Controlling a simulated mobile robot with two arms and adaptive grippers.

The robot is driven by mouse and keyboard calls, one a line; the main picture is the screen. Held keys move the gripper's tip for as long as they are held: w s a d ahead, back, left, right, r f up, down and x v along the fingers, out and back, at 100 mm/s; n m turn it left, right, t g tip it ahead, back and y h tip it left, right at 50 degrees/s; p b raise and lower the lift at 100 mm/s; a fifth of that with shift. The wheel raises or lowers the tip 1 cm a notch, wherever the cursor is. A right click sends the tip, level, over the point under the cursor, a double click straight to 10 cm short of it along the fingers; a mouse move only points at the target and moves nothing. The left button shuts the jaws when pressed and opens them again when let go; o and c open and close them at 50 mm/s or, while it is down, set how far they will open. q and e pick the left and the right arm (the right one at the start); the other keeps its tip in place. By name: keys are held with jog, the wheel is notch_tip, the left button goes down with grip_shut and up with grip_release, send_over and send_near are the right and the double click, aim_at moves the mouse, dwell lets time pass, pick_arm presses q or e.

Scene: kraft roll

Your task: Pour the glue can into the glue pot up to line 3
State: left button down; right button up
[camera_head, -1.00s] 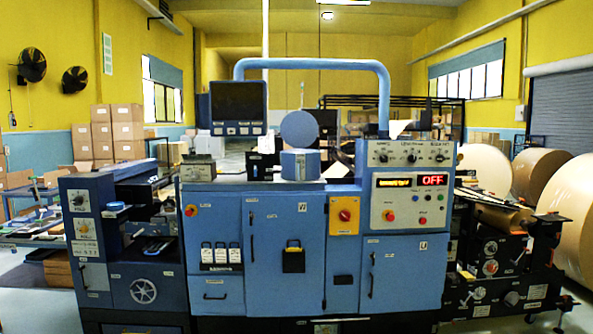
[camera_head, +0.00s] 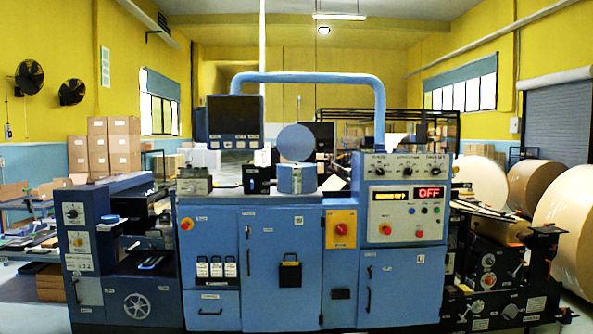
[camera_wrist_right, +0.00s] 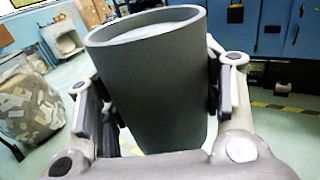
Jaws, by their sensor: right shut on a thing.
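In the right wrist view, my right gripper (camera_wrist_right: 165,95) is shut on a tall dark grey can (camera_wrist_right: 158,75), its fingers on either side. The can is open at the top, with pale content close below the rim, and looks slightly tilted in this view. I take it for the glue can. In the head view, a small blue round pot (camera_head: 297,179) stands on top of the blue machine, with a round blue disc (camera_head: 296,142) upright above it. It may be the glue pot; no line marks can be read. Neither gripper shows in the head view.
The blue machine (camera_head: 270,260) fills the middle, with a blue tube arch (camera_head: 310,77) over its top and a screen (camera_head: 234,117) left of the pot. Its panel display (camera_head: 430,193) reads OFF. Large paper rolls (camera_head: 565,225) stand at right. A bag of scraps (camera_wrist_right: 28,105) shows in the wrist view.

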jog(key=w+d+r+n+g+y, duration=0.4)
jog(key=w+d+r+g+y, duration=0.1)
jog(key=w+d+r, duration=0.2)
jog(key=shift+d+r+n, duration=0.25)
jog(key=shift+d+n, duration=0.15)
jog(key=shift+d, duration=0.1)
